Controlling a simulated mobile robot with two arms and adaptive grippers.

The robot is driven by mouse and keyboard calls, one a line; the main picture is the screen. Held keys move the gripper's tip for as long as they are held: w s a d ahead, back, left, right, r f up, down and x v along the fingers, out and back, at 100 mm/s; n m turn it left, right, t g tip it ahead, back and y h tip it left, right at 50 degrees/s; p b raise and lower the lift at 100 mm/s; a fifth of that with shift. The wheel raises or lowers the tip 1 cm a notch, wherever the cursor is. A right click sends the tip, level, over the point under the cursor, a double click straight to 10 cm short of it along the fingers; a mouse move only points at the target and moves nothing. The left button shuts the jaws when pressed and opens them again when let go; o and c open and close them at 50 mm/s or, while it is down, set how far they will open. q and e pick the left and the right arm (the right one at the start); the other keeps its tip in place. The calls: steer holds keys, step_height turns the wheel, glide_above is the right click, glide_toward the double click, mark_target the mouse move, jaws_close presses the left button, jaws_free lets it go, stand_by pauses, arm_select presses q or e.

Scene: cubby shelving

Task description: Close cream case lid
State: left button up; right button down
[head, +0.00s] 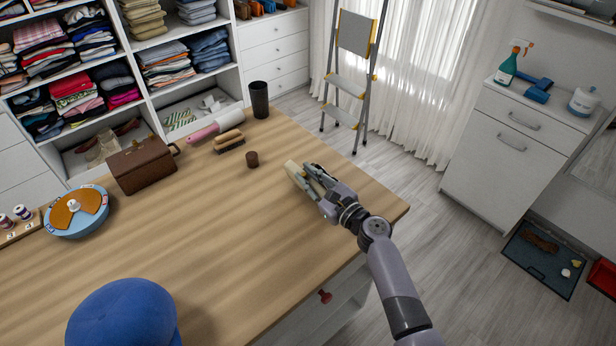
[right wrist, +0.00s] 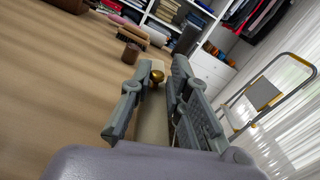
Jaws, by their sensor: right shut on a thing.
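The cream case (head: 293,169) is at the right part of the wooden table, mostly hidden behind my right gripper (head: 308,178). In the right wrist view, a narrow cream piece (right wrist: 152,122) runs between the two fingers, with a round brass knob (right wrist: 157,76) at its far end. The fingers of my right gripper (right wrist: 163,72) are closed around this cream piece. I cannot tell whether it is the lid or the body, nor how far the lid is open. My left gripper is not in view.
A blue rounded thing (head: 125,312) is in front. The table's middle is clear.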

stand_by(0.3)
steer(key=shift+w+d+r+m+p, duration=0.3)
steer(key=shift+d+m+p, duration=0.3)
steer(key=shift+m, duration=0.4)
steer(key=shift+w+d+m+p, duration=0.4)
steer(key=shift+w+d+m, duration=0.15)
steer(key=shift+m, duration=0.55)
steer(key=shift+w+d+b, duration=0.4)
steer(key=shift+w+d, duration=0.2)
steer(key=shift+d, duration=0.35)
